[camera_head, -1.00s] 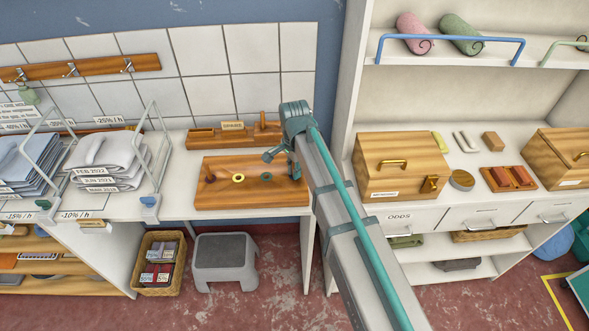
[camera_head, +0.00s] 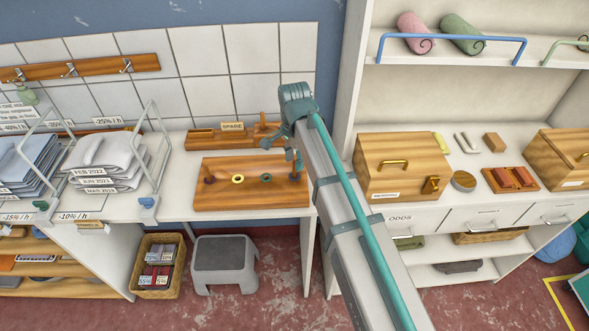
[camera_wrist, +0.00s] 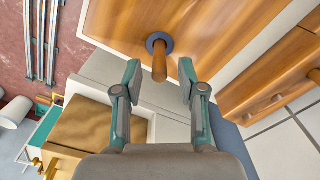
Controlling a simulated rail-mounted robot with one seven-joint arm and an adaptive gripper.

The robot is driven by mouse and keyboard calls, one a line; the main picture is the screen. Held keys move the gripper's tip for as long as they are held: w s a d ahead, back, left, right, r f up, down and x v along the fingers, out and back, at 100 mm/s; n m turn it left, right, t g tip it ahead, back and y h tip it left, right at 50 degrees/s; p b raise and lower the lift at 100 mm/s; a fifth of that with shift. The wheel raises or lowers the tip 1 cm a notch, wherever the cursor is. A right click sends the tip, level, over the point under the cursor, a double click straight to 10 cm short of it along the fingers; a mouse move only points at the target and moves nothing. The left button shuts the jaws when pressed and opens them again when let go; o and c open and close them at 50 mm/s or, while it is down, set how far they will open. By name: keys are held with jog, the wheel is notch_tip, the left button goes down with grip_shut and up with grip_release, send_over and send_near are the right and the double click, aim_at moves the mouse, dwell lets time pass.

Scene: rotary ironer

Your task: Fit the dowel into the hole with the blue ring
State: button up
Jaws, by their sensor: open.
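The wooden board (camera_head: 225,200) lies on the white counter with a row of ringed holes. A dowel (camera_wrist: 159,65) stands in a hole with a dark slate-blue ring (camera_wrist: 151,40), at the board's right end in the head view. My gripper (camera_wrist: 160,70) is open, with one finger on each side of this dowel and a gap to both. In the head view my gripper (camera_head: 284,152) partly covers that end of the board. A yellow ring (camera_head: 238,179) and a teal-blue ring (camera_head: 266,177) surround holes with no dowel showing. Another dowel (camera_head: 209,176) stands at the left end.
Behind the board is a wooden holder labelled SPARE (camera_head: 205,137) with an upright peg. Wire racks with folded linen (camera_head: 105,160) stand left. A shelf unit with a wooden box (camera_head: 400,165) stands right. A tiled wall closes the back.

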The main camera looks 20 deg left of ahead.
notch_tip(320, 180, up, 7)
jog(key=shift+b, duration=0.65)
